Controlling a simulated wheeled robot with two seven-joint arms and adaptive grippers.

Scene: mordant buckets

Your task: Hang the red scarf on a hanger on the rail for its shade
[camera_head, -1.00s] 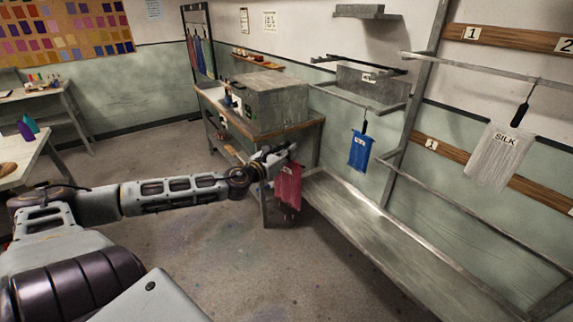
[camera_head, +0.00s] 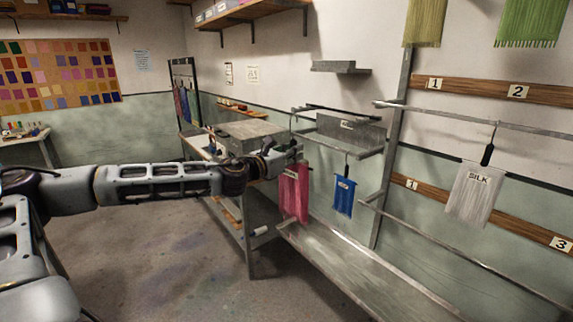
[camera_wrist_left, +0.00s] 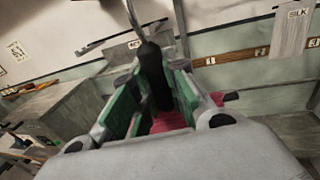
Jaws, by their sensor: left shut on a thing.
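The red scarf (camera_head: 294,192) hangs below my left gripper (camera_head: 290,153), in the air left of the blue scarf. A black hanger grip (camera_wrist_left: 154,75) with a thin metal hook (camera_wrist_left: 132,14) stands upright between the green-padded fingers in the left wrist view, and red cloth (camera_wrist_left: 170,122) shows below it. My left gripper is shut on this hanger. The hook's top is cut off there, and I cannot tell whether it touches a rail. The blue scarf (camera_head: 343,198) hangs on a black hanger. A white scarf marked SILK (camera_head: 474,192) hangs from the upper right rail (camera_head: 450,113).
A grey shelf box (camera_head: 350,134) with bars is behind the gripper. A lower rail (camera_head: 455,237) runs at right, with numbered wooden boards (camera_head: 455,89) on the wall. A metal trough (camera_head: 350,258) lies below. A workbench with a grey box (camera_head: 250,135) stands left of it.

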